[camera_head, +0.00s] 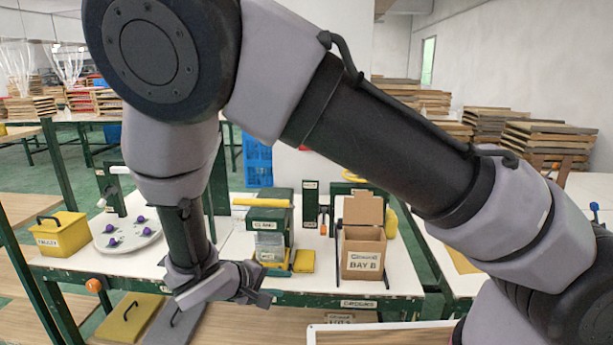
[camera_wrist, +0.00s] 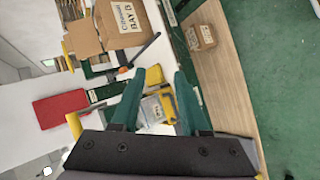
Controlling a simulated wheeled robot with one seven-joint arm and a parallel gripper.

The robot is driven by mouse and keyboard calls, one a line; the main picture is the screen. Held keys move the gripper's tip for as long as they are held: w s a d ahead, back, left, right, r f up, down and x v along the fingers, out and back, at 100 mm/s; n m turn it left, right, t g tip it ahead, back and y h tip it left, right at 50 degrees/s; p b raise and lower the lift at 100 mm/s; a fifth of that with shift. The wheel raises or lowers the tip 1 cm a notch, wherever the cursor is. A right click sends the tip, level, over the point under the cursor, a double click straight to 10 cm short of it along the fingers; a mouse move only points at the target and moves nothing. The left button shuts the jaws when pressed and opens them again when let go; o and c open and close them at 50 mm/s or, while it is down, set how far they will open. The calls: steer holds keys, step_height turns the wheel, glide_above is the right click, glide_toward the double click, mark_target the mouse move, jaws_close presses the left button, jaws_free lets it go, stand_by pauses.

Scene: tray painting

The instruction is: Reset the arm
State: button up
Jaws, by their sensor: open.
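My gripper (camera_head: 262,291) hangs at the front edge of the white-topped table (camera_head: 225,258), at the end of my bent arm. In the wrist view its two green fingers (camera_wrist: 160,75) are spread apart with nothing held between them. Past them lie a clear container with a white label (camera_wrist: 152,110) and a yellow block (camera_wrist: 154,76). I cannot tell the exact gap between the fingers and these things. My arm crosses the upper part of the head view and hides part of the table and the room.
A cardboard box marked BAY B (camera_head: 363,250) stands right of a green stand (camera_head: 269,217). A white round tray (camera_head: 128,238) with purple pieces and a yellow box (camera_head: 61,234) are at the left. A red item (camera_wrist: 60,108) shows in the wrist view. Green floor (camera_wrist: 268,60) is clear.

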steer(key=w+d+r+m+g+y, duration=0.3)
steer(key=d+r+m, duration=0.1)
steer(key=d+r, duration=0.6)
steer(key=w+d+r+m+g+y, duration=0.25)
steer(key=d+r+m+g, duration=0.35)
steer(key=r, duration=0.7)
steer(key=s+d+r+m+t+y, duration=0.1)
steer(key=s+d+r+t, duration=0.3)
steer(key=d+r, duration=0.3)
steer(key=s+d+r+m+t+y, duration=0.2)
steer(key=s+d+r+t, duration=0.2)
steer(key=d+r, duration=0.4)
steer(key=shift+d+r, duration=0.15)
steer(key=shift+r, duration=0.35)
